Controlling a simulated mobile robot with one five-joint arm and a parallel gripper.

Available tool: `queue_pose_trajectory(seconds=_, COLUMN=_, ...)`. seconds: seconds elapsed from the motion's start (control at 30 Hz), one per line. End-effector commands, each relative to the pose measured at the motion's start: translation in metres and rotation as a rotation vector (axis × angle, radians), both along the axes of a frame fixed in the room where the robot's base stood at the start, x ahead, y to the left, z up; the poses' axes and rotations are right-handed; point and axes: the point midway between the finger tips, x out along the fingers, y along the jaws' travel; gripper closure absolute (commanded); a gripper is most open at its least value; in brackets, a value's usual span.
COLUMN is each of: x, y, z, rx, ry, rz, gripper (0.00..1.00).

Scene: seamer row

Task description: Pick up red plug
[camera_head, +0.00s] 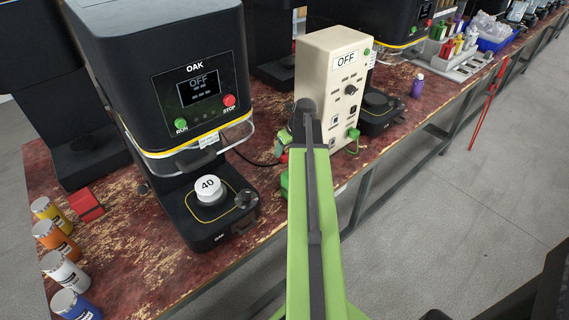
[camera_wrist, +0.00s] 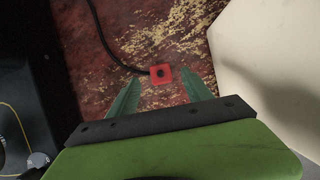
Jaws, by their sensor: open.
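The red plug (camera_wrist: 161,74) is a small red block with a dark round spot on its face, on the worn red-brown bench top in the wrist view. A black cable (camera_wrist: 113,55) runs to its left side. My gripper (camera_wrist: 161,80) is open, its two green fingers pointing at the plug, one to each side. The plug appears between and just past the fingertips; how far above the bench they are, I cannot tell. In the head view, my green arm hides most of this spot.
A black OAK machine (camera_head: 160,75), display OFF, stands left of my arm, and a cream control box (camera_head: 331,80), also OFF, stands close on the right. A red block (camera_head: 86,206) and several cans (camera_head: 55,243) are at the left. The bench's front edge runs beneath my arm.

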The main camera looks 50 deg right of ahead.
Motion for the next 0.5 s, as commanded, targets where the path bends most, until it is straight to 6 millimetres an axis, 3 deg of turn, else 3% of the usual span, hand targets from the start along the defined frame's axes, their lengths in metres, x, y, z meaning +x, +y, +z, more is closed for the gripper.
queue_pose_trajectory(seconds=0.3, x=0.014, y=-0.004, z=-0.046, rx=0.0, ry=0.0, rz=-0.001, gripper=0.42)
queue_pose_trajectory(seconds=0.5, x=0.017, y=-0.004, z=-0.047, rx=0.0, ry=0.0, rz=-0.002, gripper=0.42)
